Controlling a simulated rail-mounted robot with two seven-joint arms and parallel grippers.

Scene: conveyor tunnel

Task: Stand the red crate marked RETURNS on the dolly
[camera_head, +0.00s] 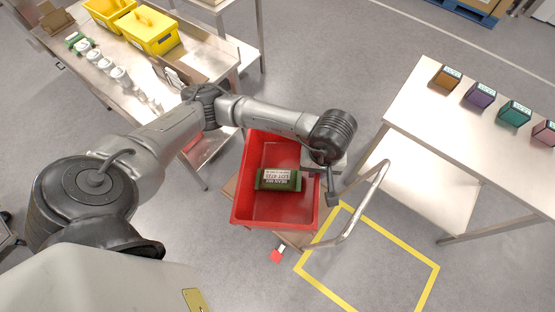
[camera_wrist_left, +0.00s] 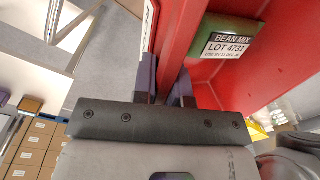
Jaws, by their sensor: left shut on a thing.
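The red crate (camera_head: 240,205) is in the middle of the head view, over the brown deck of the dolly (camera_head: 230,188). I cannot tell whether the crate touches the deck. A green pack (camera_head: 278,180) labelled BEAN MIX lies inside the crate and also shows in the left wrist view (camera_wrist_left: 228,40). The dolly's metal handle (camera_head: 367,205) rises right of the crate. My left gripper (camera_head: 324,180) is shut on the crate's right wall; its fingers (camera_wrist_left: 166,85) straddle the wall in the wrist view. A white label edge shows there, but RETURNS is not readable. My right gripper is out of view.
A table (camera_head: 420,115) with several coloured boxes stands right. A workbench (camera_head: 215,65) with yellow bins (camera_head: 150,32) stands left.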

